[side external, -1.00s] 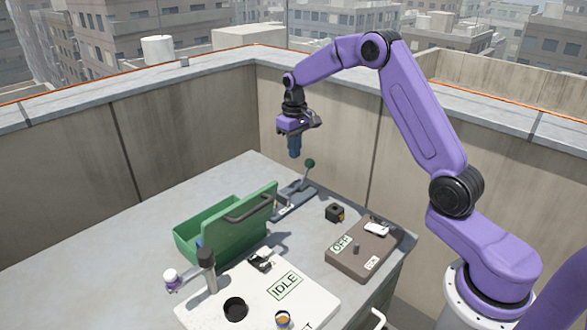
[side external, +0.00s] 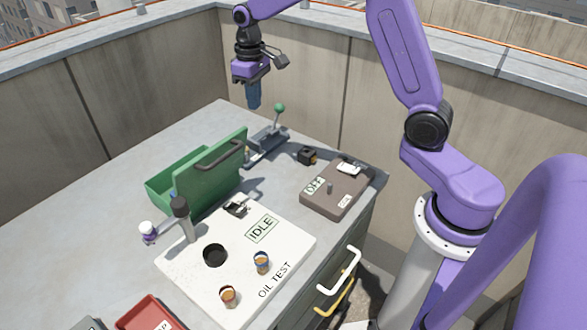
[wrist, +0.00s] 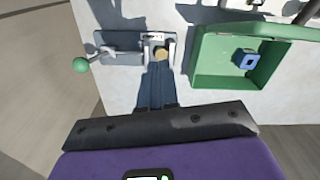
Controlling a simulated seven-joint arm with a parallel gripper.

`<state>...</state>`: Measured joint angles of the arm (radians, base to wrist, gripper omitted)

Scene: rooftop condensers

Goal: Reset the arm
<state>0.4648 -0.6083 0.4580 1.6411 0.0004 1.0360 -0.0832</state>
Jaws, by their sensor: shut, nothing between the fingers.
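My gripper (side external: 254,105) hangs with its blue fingers pointing down, shut and empty, above the back of the bench. In the side external view it is just left of the green-knobbed lever (side external: 280,109) and appears apart from it. In the wrist view the shut blue fingers (wrist: 157,82) point towards a brass-coloured round piece (wrist: 161,54) in a bracket beside the lever's base. The lever's green knob (wrist: 80,64) is to the left there. My upper arm is partly cut off by the top of the side view.
A green bin (side external: 165,192) with a raised lid holds a blue block (wrist: 248,62). The white oil test panel (side external: 200,262) reads IDLE and carries two small cups. A brown box (side external: 333,200) reads OFF. A small black block (side external: 307,155) and red tray (side external: 150,317) are on the bench.

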